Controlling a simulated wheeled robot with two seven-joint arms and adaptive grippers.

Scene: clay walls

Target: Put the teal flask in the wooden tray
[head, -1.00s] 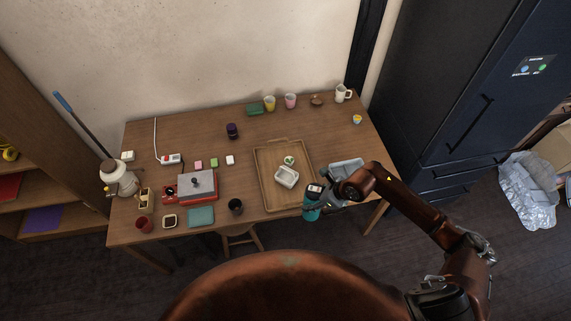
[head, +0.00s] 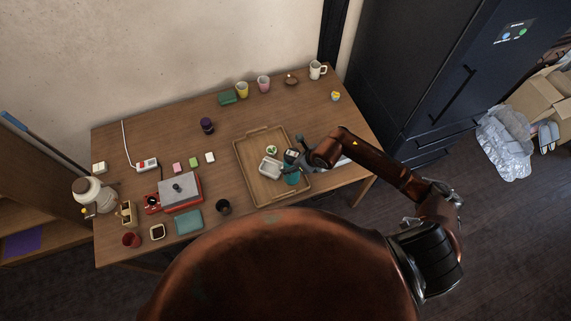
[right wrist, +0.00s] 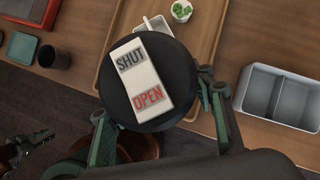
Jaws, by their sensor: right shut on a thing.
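The teal flask (head: 291,175) is upright in my right gripper (head: 297,165), over the right side of the wooden tray (head: 252,152) in the head view. In the right wrist view its round black lid (right wrist: 180,105) with a SHUT/OPEN label faces the camera. The fingers of my right gripper (right wrist: 160,125) are on either side of the flask. Whether the flask's base touches the tray is hidden. A dark gripper shape, apparently my left gripper (right wrist: 24,150), shows at the lower left of the right wrist view; its jaws are unclear.
A white dish (head: 269,168) and a small plant pot (head: 271,150) are in the tray, left of the flask. A grey divided box (right wrist: 278,95) stands right of the tray. A dark cup (head: 223,207) stands to the tray's left. The tray's far left is clear.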

